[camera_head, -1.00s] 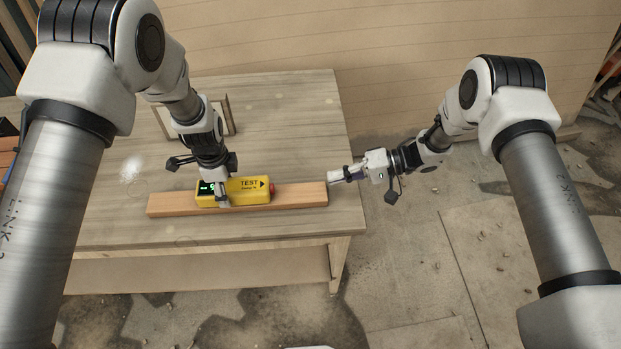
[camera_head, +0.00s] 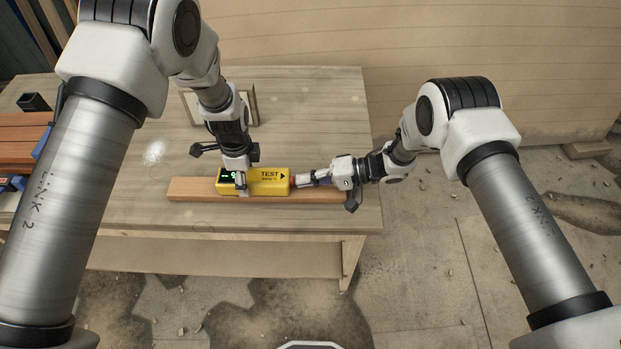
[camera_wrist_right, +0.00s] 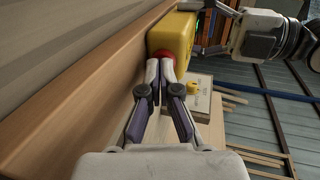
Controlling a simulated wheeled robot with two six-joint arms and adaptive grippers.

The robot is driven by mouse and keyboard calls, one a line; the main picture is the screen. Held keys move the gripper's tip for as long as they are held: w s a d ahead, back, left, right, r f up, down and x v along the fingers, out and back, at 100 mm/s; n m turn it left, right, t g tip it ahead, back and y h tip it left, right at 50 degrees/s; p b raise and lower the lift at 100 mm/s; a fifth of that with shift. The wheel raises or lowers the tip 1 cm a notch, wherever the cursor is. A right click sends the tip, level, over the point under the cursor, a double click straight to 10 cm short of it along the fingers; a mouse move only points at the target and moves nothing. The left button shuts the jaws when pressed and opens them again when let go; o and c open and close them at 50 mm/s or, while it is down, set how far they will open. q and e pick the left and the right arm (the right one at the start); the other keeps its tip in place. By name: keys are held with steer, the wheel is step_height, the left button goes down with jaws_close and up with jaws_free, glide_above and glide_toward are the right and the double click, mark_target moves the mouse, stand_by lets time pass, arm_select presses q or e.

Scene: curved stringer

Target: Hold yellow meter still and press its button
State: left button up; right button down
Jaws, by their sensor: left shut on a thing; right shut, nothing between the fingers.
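The yellow meter (camera_head: 268,188) sits on a wooden stringer (camera_head: 190,190) on the table, its TEST label and arrow pointing right. A green readout (camera_head: 228,176) shows at its left end. My left gripper (camera_head: 241,186) is shut on the meter from above. My right gripper (camera_head: 298,181) is shut and empty, its fingertips at the meter's right end. In the right wrist view the closed fingertips (camera_wrist_right: 160,64) are at the red button (camera_wrist_right: 162,56) on the end of the yellow meter (camera_wrist_right: 172,35), seemingly touching it. The fingertips hide part of the button.
The wooden table (camera_head: 130,220) has bare room in front of and behind the stringer. Reddish boards (camera_head: 25,140) and a small dark box (camera_head: 34,102) lie at the left.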

steer(key=shift+a, duration=0.1)
steer(key=shift+a, duration=0.9)
steer(key=shift+d, duration=0.1)
steer(key=v, duration=0.9)
steer(key=f+v, duration=0.1)
steer(key=v, duration=0.3)
steer(key=shift+d+r, duration=0.1)
steer(key=shift+d, duration=0.45)
arm_select(q)
steer(key=o, duration=1.5)
steer(key=shift+o, duration=0.8)
